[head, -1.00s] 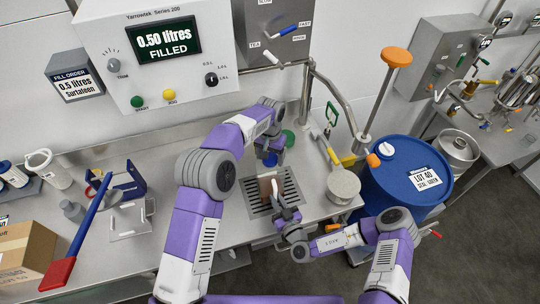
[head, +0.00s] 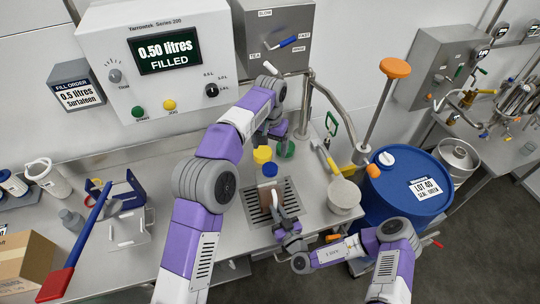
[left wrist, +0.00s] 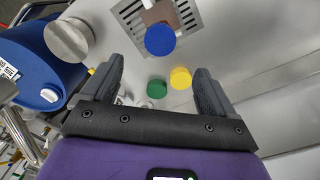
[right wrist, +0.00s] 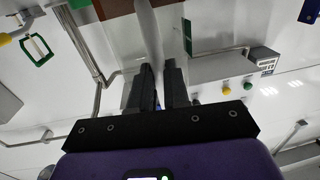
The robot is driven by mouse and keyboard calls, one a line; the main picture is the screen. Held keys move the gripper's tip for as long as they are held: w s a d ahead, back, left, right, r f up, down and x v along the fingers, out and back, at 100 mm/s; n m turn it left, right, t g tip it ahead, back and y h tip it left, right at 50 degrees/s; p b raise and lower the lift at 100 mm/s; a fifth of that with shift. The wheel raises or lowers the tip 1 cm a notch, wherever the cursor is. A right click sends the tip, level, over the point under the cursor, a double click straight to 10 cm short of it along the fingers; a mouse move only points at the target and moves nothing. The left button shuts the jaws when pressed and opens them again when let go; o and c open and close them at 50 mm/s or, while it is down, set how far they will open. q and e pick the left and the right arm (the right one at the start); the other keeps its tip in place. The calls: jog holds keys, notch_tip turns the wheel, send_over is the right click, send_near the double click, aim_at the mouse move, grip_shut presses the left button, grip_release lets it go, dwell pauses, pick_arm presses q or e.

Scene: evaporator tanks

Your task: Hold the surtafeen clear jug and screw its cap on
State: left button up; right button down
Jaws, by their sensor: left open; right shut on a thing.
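The clear jug, with a brown patch on it (head: 268,190), stands over the drain grate; its clear walls are hard to make out. A blue cap (head: 270,169) appears to sit on the jug's top; how tightly is not visible. It shows in the left wrist view (left wrist: 160,40) beyond my fingers. My left gripper (left wrist: 160,70) is open and empty, above and back from the blue cap. My right gripper (right wrist: 158,78) is shut on the jug's pale handle (right wrist: 150,35), at the jug's front side in the head view.
A yellow cap (head: 262,154) and a green cap (head: 286,149) lie behind the jug. The drain grate (head: 291,195) is set in the steel counter. The filler panel (head: 165,60) reads 0.50 litres filled. A blue drum (head: 405,185) stands at right.

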pick_arm(q)
jog(key=shift+r, duration=0.75)
pick_arm(e)
jog(key=c, duration=1)
grip_release()
pick_arm(q)
jog(key=shift+r, duration=0.1)
pick_arm(e)
jog(key=v, duration=0.7)
jog(key=shift+s+d, duration=0.1)
jog(key=shift+s, duration=0.15)
